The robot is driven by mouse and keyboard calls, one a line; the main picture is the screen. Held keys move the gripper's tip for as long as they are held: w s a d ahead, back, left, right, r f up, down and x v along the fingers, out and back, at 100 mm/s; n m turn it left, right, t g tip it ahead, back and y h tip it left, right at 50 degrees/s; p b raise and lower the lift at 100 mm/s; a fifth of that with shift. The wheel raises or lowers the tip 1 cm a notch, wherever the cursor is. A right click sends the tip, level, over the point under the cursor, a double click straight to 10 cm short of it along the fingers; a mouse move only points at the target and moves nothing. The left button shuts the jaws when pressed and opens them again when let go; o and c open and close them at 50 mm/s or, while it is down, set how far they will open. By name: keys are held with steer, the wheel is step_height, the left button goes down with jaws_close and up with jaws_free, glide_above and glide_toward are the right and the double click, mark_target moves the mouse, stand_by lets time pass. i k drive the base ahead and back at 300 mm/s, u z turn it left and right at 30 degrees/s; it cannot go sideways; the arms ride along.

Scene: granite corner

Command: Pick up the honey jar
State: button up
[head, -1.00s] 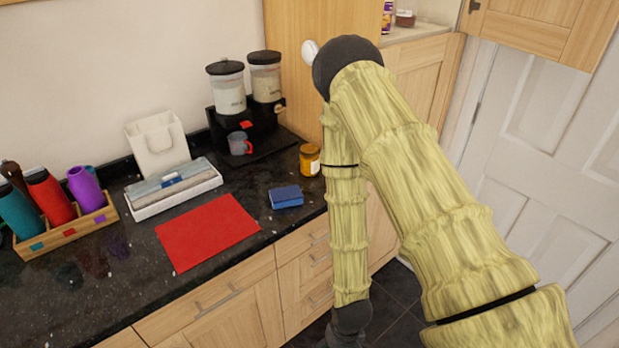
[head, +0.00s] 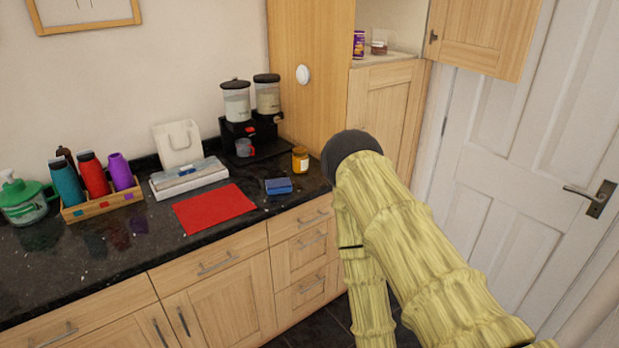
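The honey jar (head: 300,160) is a small amber jar with a yellow-orange lid and a pale label. It stands upright on the dark granite counter (head: 130,262) near its right end, in front of the wooden cabinet side. My arm hangs folded to the right of the jar, with its dark elbow beside the counter's end. My gripper is not in view; the lower end of the arm runs out at the bottom of the picture. Nothing touches the jar.
A blue sponge-like block (head: 279,186) and a red mat (head: 214,208) lie left of the jar. A black dispenser stand (head: 258,140) with a cup (head: 244,148) is behind. A bottle rack (head: 100,204) stands further left. An open cupboard door (head: 487,40) juts out upper right.

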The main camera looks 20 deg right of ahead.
mark_target(300, 157)
steer(key=u, duration=0.95)
steer(key=i, duration=0.8)
steer(key=z, duration=0.55)
steer(key=i, duration=0.65)
steer(key=z, duration=0.5)
